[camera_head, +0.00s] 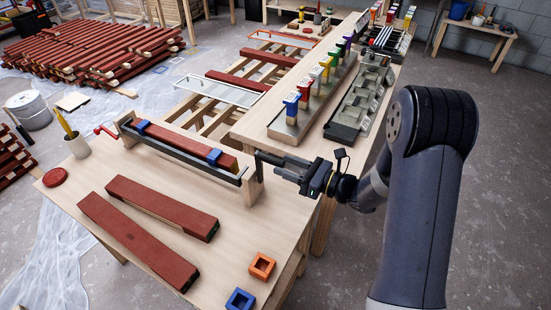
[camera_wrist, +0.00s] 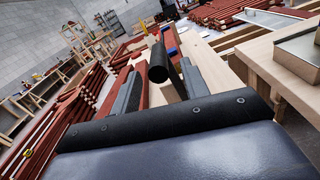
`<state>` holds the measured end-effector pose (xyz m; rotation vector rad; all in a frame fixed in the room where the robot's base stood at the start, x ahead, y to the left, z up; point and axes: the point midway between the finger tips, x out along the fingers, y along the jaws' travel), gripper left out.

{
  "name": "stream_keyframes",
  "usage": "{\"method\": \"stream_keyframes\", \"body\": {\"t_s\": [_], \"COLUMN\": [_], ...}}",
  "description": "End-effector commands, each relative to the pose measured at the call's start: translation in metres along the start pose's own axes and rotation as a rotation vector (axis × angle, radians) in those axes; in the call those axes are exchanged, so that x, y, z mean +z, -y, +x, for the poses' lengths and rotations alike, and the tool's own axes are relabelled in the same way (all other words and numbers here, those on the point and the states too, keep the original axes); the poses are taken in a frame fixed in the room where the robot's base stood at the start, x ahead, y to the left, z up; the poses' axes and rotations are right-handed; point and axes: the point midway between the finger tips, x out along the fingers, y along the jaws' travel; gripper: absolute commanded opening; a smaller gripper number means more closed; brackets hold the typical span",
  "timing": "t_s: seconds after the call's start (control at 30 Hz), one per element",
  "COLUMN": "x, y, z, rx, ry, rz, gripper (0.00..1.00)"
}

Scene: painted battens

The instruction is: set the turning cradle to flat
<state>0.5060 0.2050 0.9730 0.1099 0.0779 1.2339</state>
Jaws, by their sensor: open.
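The turning cradle (camera_head: 252,186) stands across the far part of the near table, with a wooden post at each end and a dark rail along its front. A red batten (camera_head: 185,143) lies in it under two blue clamps (camera_head: 214,156). A red crank (camera_head: 105,130) sticks out at its left end. I cannot tell how far the cradle is turned. My gripper (camera_head: 264,160) is at the cradle's right end post. In the wrist view its fingers (camera_wrist: 157,88) are apart, with a black round handle (camera_wrist: 158,62) between them. I cannot tell whether they touch it.
Two red battens (camera_head: 162,208) lie on the table's near part. An orange square block (camera_head: 262,265) and a blue one (camera_head: 240,299) sit at the front right. A pencil cup (camera_head: 77,146) and red disc (camera_head: 55,177) stand left. Colored-handled tools (camera_head: 291,106) line the side bench.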

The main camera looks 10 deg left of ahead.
Motion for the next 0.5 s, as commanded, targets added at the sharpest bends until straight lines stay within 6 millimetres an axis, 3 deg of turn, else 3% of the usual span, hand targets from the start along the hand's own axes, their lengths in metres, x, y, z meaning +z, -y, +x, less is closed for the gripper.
{"method": "stream_keyframes", "body": {"t_s": [0.2, 0.5], "x": [0.001, 0.000], "y": [-0.001, 0.000], "z": [0.031, 0.041], "rx": [0.002, -0.001], "ry": [-0.001, 0.000], "rz": [0.001, 0.001], "gripper": [0.43, 0.43]}}
